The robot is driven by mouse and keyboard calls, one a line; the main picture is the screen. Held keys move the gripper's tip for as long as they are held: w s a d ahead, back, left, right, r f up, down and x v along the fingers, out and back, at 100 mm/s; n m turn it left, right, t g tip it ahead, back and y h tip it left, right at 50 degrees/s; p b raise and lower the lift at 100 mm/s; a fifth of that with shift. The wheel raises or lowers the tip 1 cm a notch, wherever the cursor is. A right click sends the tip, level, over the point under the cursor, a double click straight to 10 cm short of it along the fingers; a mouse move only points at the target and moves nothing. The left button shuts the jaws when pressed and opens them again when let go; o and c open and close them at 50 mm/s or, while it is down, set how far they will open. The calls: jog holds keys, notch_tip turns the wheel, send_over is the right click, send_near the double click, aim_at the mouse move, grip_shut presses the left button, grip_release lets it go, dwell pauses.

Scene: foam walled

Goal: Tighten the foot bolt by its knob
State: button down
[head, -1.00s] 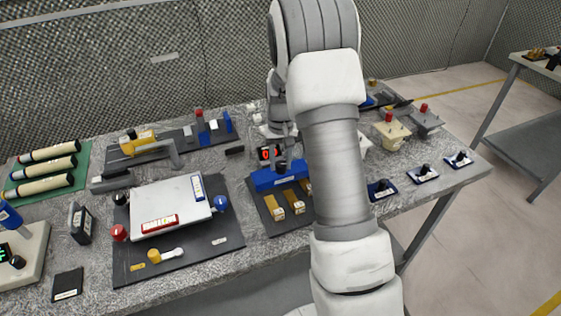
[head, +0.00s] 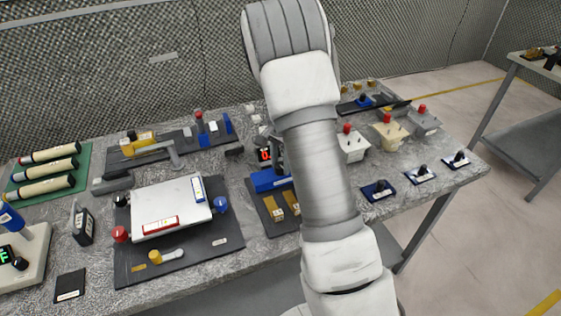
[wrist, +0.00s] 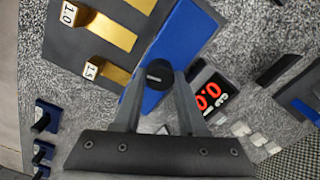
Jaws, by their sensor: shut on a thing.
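A round black knob (wrist: 158,75) stands at the blue bar (wrist: 180,45) in the wrist view. My gripper (wrist: 158,78) has its two grey fingers closed in on the knob from both sides. Whether the knob has turned cannot be told. In the head view the blue bar (head: 268,180) lies on a dark plate with brass strips, and my arm covers its right part, along with most of the gripper. A small gap display (wrist: 209,95) with red digits, seemingly 0.0, sits beside the bar; it also shows in the head view (head: 264,155).
Brass strips (wrist: 112,30) labelled 1.0 and 1.5 lie alongside the bar. A dark board (head: 180,240) with a white plate and coloured knobs is to the left. Boxes with red buttons (head: 388,133) and small blue-based switches (head: 379,190) stand to the right.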

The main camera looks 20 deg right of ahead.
jog(key=shift+m, duration=0.6)
jog(key=shift+c, duration=2.3)
grip_release()
jog(key=shift+r, duration=0.1)
notch_tip(320, 180, up, 17)
jog(key=p, duration=0.1)
jog(key=shift+r, duration=0.15)
